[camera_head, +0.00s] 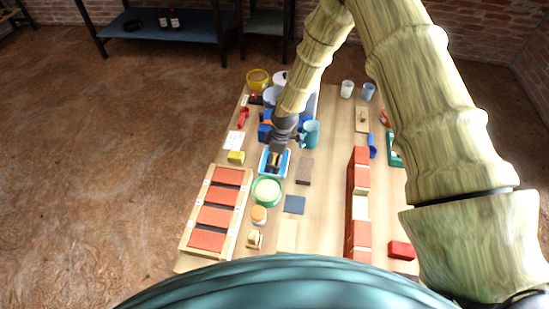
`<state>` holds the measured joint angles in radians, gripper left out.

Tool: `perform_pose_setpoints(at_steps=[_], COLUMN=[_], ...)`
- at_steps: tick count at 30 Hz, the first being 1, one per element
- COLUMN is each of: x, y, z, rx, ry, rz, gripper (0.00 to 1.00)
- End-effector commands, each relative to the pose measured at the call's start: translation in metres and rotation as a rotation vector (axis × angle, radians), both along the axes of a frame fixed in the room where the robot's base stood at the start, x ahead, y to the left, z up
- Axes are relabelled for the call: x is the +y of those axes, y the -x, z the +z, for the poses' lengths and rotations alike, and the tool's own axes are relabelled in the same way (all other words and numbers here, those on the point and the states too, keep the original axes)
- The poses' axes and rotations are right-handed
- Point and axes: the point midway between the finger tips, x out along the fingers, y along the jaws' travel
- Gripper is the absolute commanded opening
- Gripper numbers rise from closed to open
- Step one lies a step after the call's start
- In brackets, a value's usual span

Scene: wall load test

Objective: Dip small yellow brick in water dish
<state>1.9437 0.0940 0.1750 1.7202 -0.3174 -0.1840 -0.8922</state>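A small yellow brick (236,157) lies on the wooden table, left of a shallow blue-rimmed tray (264,165). A round green dish (267,191) with pale contents sits just in front of the tray. I cannot tell for certain which of these is the water dish. My gripper (274,164) points down over the blue-rimmed tray, to the right of the yellow brick and apart from it. Its fingers are small and dark here; whether they are open, or hold anything, cannot be made out. My arm hides part of the table behind.
A wooden frame with red blocks (217,216) stands at the left front. A wall of red and pale bricks (359,205) runs along the right. A teal cup (311,133) and a brown block (305,171) are right of the gripper. A yellow bowl (258,78) stands farther back.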

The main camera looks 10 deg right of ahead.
Motion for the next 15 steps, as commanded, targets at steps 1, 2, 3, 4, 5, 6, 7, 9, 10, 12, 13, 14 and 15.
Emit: perform_pose_setpoints(at_steps=[1,2,3,4,5,6,7,9,10,12,13,14,15], x=[0.000,0.000,0.000,0.000,0.000,0.000,0.000,0.000,0.000,-0.001,-0.001,-0.002,-0.002], y=[0.000,0.000,0.000,0.000,0.000,0.000,0.000,0.000,0.000,0.000,0.000,0.000,0.000], z=[0.000,0.000,0.000,0.000,0.000,0.000,0.000,0.000,0.001,0.005,0.007,0.010,0.014], rx=[0.000,0.000,0.000,0.000,0.000,0.000,0.000,0.000,0.000,-0.001,-0.001,-0.001,-0.001], ry=[0.000,0.000,0.000,0.000,0.000,0.000,0.000,0.000,0.000,0.000,0.000,0.000,0.000], rz=[0.000,0.000,0.000,0.000,0.000,0.000,0.000,0.000,0.000,0.000,0.000,0.000,0.000], gripper=[0.96,0.96,0.96,0.96,0.96,0.96,0.96,0.96,0.96,0.96,0.96,0.96,0.96])
